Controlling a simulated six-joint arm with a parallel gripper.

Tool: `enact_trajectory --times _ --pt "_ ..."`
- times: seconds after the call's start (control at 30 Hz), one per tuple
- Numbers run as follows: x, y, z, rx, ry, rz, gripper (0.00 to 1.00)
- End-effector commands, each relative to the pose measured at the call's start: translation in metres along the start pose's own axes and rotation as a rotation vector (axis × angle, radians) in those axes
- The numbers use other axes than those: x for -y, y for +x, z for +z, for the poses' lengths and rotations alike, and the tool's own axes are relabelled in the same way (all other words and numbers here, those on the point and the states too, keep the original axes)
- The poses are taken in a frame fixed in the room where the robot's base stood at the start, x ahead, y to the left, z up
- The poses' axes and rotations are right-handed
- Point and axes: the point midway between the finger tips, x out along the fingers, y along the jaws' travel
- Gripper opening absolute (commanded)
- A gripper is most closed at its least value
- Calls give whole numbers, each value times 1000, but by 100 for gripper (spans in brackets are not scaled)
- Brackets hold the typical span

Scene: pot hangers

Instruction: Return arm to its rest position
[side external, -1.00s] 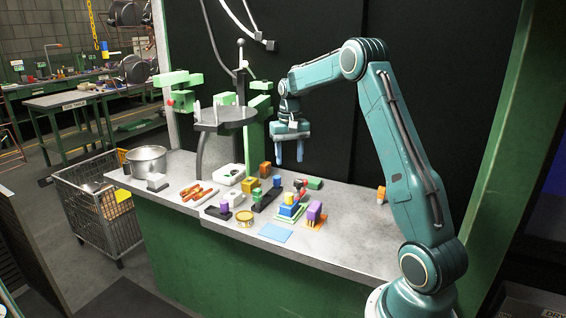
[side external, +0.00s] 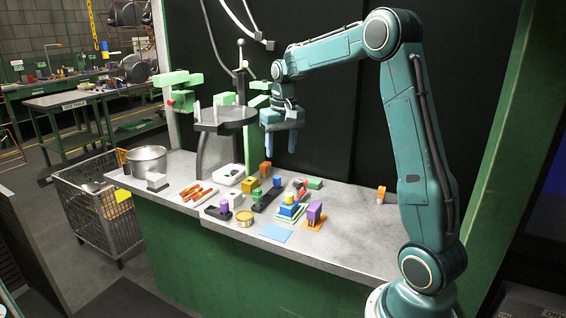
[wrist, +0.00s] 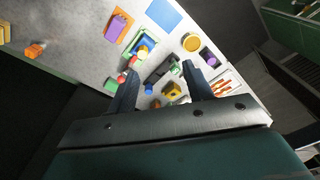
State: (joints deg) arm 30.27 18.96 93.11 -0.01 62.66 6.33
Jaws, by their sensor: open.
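My gripper (side external: 280,143) hangs in the air above the back of the grey workbench (side external: 350,229), fingers pointing down. It is open and empty. In the side view it is just right of the grey round stand (side external: 229,115). In the wrist view both dark fingers (wrist: 158,85) are spread apart, with bench items showing far below between them. Nothing touches the fingers. My teal arm rises from its base at the right end of the bench and bends left at the elbow.
Coloured blocks crowd the bench middle, including a purple block (side external: 314,211) and yellow block (side external: 249,185). A green fixture (side external: 180,90) stands at back left. The bench's right part is mostly clear.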

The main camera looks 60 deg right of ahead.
Motion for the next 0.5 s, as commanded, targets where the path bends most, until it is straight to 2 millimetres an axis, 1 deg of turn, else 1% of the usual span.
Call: enact_trajectory --times 0.03,0.2,0.5 --pt "9 -10 11 -16 -24 -4 51" --pt "30 -36 45 -61 -98 -16 51" --pt "56 -68 112 -141 -226 -44 51"
